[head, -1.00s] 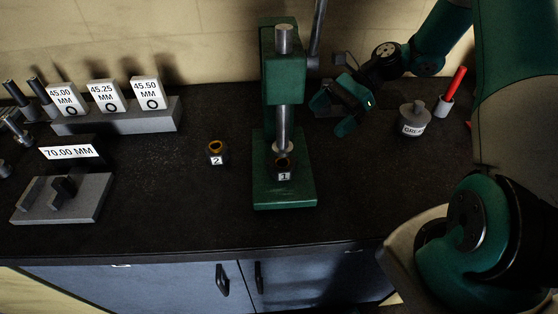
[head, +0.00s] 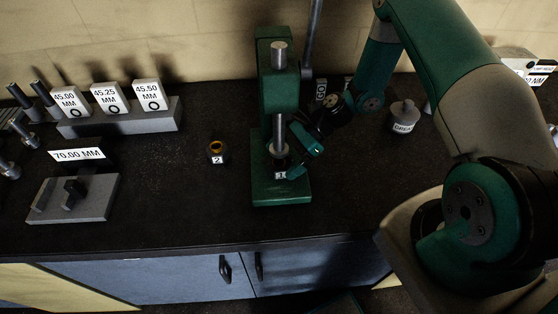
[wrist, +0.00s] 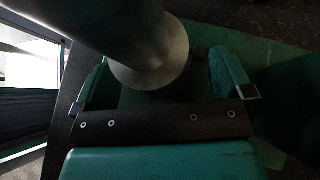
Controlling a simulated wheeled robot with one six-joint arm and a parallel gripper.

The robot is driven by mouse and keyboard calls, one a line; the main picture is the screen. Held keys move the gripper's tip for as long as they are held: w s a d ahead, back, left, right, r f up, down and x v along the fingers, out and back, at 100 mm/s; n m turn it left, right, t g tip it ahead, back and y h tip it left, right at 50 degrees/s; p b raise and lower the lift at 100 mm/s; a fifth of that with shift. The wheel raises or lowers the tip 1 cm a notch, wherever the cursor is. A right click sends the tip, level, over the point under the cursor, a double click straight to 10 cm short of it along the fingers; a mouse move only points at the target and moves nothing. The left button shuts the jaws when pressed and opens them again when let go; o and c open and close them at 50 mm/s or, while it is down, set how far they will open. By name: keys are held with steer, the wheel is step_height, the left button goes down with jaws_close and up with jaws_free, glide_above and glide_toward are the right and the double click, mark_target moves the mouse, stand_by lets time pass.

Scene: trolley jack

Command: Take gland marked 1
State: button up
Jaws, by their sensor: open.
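The gland marked 1 (head: 280,174) is a small dark piece on the base of the green press (head: 262,196), under the steel ram. My gripper (head: 298,160) is open at the right of the press, its fingers close beside the gland and partly covering it. In the wrist view my gripper (wrist: 165,72) has a finger on each side of the ram's flared foot (wrist: 150,72). The gland is hidden there, and I cannot tell whether a finger touches it.
The gland marked 2 (head: 217,152) stands on the bench left of the press. A grey block with size labels (head: 120,122) and a 70.00 MM stand (head: 75,195) are further left. A grease pot (head: 403,117) is at the right. The press lever (head: 313,40) rises behind.

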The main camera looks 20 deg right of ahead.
steer(key=c, duration=1.3)
steer(key=shift+c, duration=0.3)
steer(key=shift+r, duration=0.2)
